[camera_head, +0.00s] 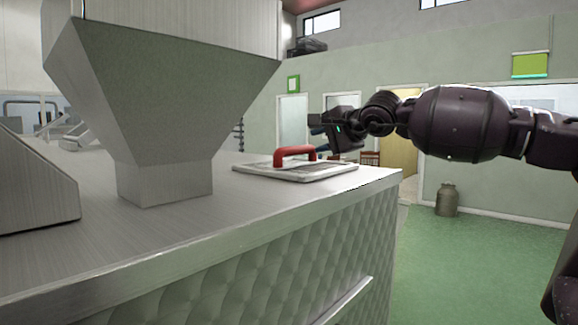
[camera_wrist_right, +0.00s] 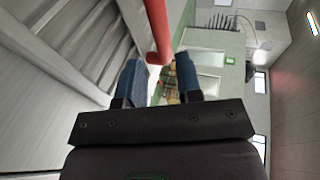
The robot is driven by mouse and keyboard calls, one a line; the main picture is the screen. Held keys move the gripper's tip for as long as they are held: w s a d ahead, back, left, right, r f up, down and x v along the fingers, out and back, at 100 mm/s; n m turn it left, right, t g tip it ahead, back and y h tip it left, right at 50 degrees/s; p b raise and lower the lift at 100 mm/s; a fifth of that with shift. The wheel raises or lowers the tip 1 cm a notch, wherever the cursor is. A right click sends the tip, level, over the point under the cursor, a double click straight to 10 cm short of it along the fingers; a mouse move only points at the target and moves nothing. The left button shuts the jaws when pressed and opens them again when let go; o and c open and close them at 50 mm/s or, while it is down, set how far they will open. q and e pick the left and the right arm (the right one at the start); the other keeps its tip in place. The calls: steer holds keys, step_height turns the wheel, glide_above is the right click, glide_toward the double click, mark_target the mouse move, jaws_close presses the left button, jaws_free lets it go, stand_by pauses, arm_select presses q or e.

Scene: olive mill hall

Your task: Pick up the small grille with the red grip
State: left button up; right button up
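The small grille (camera_head: 335,172) lies flat on the steel machine top near its far right corner. Its red grip (camera_head: 280,157) stands up as an arch. My right gripper (camera_head: 316,145) is close to the right end of the grip, with its blue fingers pointing left. In the right wrist view the fingers (camera_wrist_right: 158,68) are open and apart. The red grip (camera_wrist_right: 156,28) shows in the gap beyond them, with the slatted grille (camera_wrist_right: 85,35) to the left. I cannot tell whether the fingertips reach around the grip. My left gripper is not in view.
A large steel hopper (camera_head: 160,95) stands on the machine top (camera_head: 240,205) left of the grille. A sloped steel housing (camera_head: 35,190) is at the far left. A milk can (camera_head: 447,200) stands on the green floor (camera_head: 450,270).

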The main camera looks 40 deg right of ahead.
mark_target(300, 149)
steer(key=x, duration=0.9)
steer(key=shift+w+f+b, duration=0.15)
steer(key=shift+w+b, duration=0.2)
steer(key=shift+w, duration=0.05)
jaws_close()
